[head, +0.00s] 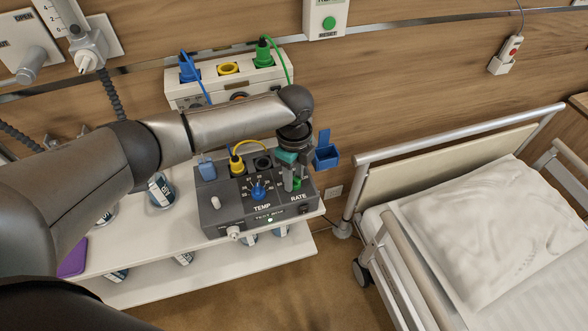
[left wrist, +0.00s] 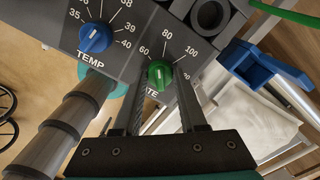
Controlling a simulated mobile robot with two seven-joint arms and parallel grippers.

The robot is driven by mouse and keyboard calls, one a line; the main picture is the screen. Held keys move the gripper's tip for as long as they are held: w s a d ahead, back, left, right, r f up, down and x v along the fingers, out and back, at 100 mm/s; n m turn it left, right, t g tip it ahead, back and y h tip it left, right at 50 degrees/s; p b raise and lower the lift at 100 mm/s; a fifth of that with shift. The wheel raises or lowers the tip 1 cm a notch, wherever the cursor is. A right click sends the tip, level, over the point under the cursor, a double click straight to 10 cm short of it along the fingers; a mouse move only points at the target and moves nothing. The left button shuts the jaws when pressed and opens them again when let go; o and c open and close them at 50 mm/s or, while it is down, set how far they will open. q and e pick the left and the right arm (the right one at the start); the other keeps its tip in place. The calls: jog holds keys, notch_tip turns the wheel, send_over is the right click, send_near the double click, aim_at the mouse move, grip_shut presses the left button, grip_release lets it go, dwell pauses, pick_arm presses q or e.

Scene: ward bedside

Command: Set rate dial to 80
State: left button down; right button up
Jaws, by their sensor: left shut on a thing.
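The grey test box (head: 232,213) stands on the bedside shelf, with a blue TEMP dial (head: 258,190) and a green RATE dial (head: 297,184) on its top panel. My left gripper (head: 292,180) points down at the box and is shut on the RATE dial. In the left wrist view the green RATE dial (left wrist: 160,73) sits between the fingertips (left wrist: 160,85). The marks 60, 80 and 100 show around it; its exact pointer setting is hard to read. The blue TEMP dial (left wrist: 95,38) is beside it, apart from the fingers. My right gripper is not in view.
A yellow plug and cable (head: 237,164) are in the box behind the dials. A blue holder (head: 326,157) is close to the right of the gripper. A wall unit (head: 205,92) is behind. The bed with a white pillow (head: 480,235) stands on the right.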

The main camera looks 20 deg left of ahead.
aim_at(294, 179)
pick_arm(q)
jog(key=shift+m+p, duration=0.45)
jog(key=shift+m, duration=0.95)
jog(key=shift+c, duration=2.3)
grip_release()
jog(key=shift+r, duration=0.1)
notch_tip(294, 179, up, 15)
jog(key=p, duration=0.1)
